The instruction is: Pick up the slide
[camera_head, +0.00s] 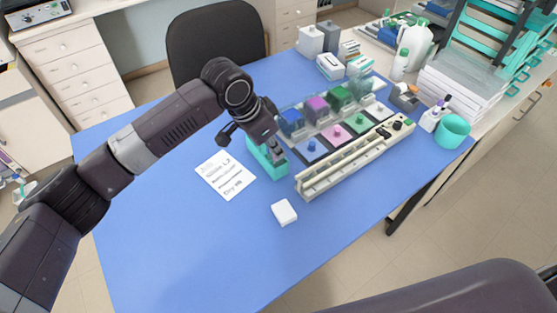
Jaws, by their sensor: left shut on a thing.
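My left gripper (272,152) is shut on the slide, pointing down over a teal slide box (256,158) on the blue table. The slide itself is too small and too covered by the fingers to make out. The fingers are at the box's opening. I cannot tell whether the slide is still inside the box or clear of it. My right gripper is not in view.
A staining station with blue, magenta and green jars (315,106) and a long cream rack (345,165) stand close on the right. A note (225,175) and a white block (284,212) lie nearby. A teal cup (452,132) stands far right. The table's front left (170,235) is clear.

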